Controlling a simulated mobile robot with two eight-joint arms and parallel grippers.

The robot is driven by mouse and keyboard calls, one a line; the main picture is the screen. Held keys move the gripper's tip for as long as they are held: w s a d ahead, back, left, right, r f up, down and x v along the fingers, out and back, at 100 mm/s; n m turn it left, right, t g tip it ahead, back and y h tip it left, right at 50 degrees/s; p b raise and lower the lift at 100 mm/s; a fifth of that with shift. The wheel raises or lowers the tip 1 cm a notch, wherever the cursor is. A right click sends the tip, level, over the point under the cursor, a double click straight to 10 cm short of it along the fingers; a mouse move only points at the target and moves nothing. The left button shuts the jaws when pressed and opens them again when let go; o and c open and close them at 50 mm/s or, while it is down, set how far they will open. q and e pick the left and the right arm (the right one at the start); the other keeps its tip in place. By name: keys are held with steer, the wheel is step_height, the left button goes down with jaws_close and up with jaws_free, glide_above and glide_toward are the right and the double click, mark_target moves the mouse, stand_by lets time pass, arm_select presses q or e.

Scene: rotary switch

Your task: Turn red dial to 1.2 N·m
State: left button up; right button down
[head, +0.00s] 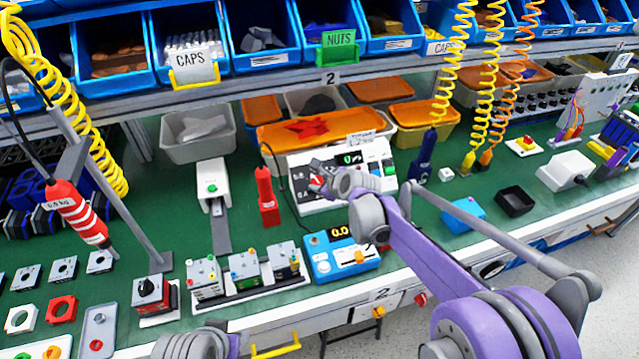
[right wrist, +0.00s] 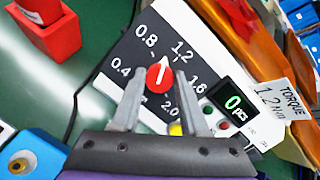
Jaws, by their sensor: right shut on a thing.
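The red dial (right wrist: 160,77) sits on the white and black torque panel (right wrist: 212,40), with marks from 0.4 to 2.0 around it. In the right wrist view its white pointer line points between 0.8 and 1.2. My right gripper (right wrist: 160,73) is shut on the dial, one finger on each side. A card (right wrist: 272,100) at the panel reads torque 1.2, and the green display (right wrist: 234,104) shows 0 pcs. My left gripper does not show.
A red block-shaped holder (head: 267,196) stands left of the panel. A blue box with a yellow 0.0 display (head: 341,253) is in front. Orange-lidded bins (head: 275,137) are behind. Coiled hoses hang at the right.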

steer(key=m+b, duration=0.1)
steer(key=m, duration=0.4)
steer(key=shift+t, duration=0.4)
steer(key=shift+h, duration=0.3)
steer(key=shift+c, duration=2.1)
jaws_free()
steer(key=shift+s, duration=0.15)
steer(key=v, duration=1)
steer(key=shift+s+r+p, duration=0.2)
steer(key=shift+s+p, duration=0.05)
steer(key=shift+p, duration=0.15)
steer(key=shift+d, duration=0.15)
